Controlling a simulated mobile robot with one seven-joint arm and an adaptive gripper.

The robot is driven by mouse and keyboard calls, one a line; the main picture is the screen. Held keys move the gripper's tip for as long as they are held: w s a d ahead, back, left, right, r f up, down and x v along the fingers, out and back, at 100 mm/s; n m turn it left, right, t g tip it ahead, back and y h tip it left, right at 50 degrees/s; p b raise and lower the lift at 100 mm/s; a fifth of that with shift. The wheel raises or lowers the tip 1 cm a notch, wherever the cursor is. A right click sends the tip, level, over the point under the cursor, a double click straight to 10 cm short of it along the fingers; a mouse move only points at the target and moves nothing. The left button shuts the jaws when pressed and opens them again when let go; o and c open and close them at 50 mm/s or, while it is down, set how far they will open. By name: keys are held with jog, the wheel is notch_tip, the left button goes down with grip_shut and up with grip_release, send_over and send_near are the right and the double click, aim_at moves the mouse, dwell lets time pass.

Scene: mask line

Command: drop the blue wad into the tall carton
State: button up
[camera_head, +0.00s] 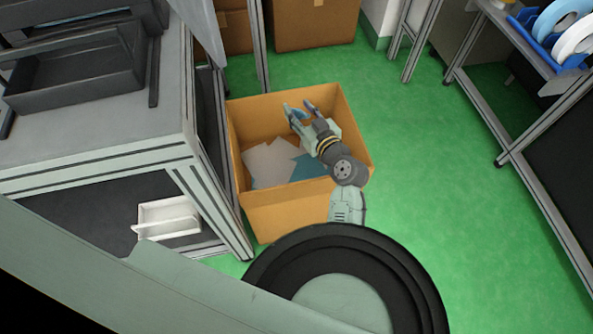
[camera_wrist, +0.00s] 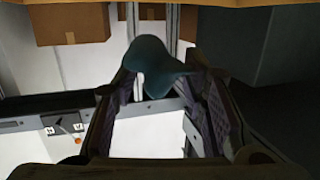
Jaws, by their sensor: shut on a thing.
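The tall carton (camera_head: 285,211) is an open brown box on the green floor, right of the grey workbench. My gripper (camera_head: 298,107) appears over its opening, toward the back; its exact height against the rim is hard to tell. In the wrist view the blue wad (camera_wrist: 152,66) is a dark teal, rounded lump between the tips of my gripper (camera_wrist: 158,80), which is shut on it. In the head view the wad is too small to make out clearly between the fingers. Inside the carton lie pale grey sheets (camera_head: 268,164) and a blue piece (camera_head: 309,167).
The grey workbench (camera_head: 95,150) with a dark tray (camera_head: 75,75) stands close to the carton's left. A white bin (camera_head: 167,218) sits below it. More brown boxes (camera_head: 312,22) stand behind. A shelf with reels (camera_head: 560,25) is at right. Green floor right of the carton is clear.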

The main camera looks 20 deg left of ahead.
jog(key=o, duration=0.8)
jog(key=shift+v, duration=3.75)
